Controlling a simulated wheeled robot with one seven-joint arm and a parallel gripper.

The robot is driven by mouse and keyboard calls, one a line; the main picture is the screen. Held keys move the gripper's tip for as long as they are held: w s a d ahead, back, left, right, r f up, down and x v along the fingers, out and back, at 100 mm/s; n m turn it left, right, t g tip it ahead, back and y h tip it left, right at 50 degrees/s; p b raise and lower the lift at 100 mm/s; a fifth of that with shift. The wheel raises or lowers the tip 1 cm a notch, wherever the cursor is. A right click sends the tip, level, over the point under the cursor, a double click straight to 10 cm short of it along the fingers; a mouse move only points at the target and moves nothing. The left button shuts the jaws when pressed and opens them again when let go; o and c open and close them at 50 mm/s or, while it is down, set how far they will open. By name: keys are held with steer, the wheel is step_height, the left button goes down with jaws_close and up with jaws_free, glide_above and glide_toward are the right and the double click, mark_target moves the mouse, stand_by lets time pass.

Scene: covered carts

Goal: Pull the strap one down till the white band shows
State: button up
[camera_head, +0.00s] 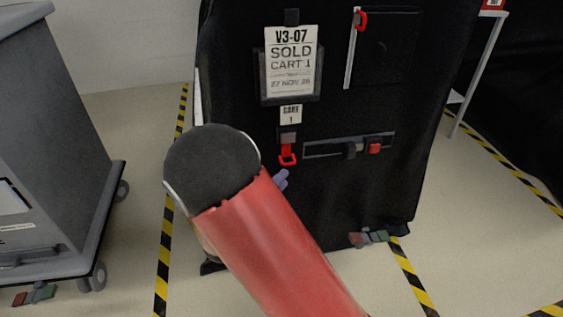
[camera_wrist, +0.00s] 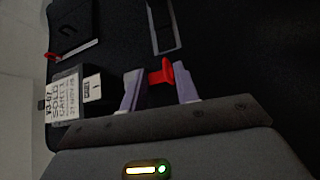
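A red pull handle (camera_head: 287,158) hangs on a short strap from a grey buckle below a white "CART 1" tag (camera_head: 291,114) on the black covered cart. In the wrist view, which is turned sideways, the red handle (camera_wrist: 163,72) lies between the two lilac fingers of my gripper (camera_wrist: 158,88). The fingers stand apart and look open, with no clear grip on the handle. In the head view one fingertip of my gripper (camera_head: 281,180) shows just below the handle; my red and black arm hides the rest. I see no white band on the strap.
The sign "V3-07 SOLD CART 1" (camera_head: 290,62) hangs above. A slotted bar (camera_head: 350,146) with a red knob is to the right, another red pull (camera_head: 360,19) at upper right.

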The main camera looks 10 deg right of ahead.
mark_target(289, 163)
steer(key=shift+n+t+y, duration=0.3)
steer(key=shift+n+t, duration=0.1)
steer(key=shift+t, duration=0.2)
steer(key=x, duration=0.4)
steer(key=w+a+p+x, duration=0.1)
steer(key=x, duration=0.2)
steer(key=shift+w+f, duration=0.1)
steer(key=shift+f, duration=0.1)
jaws_close()
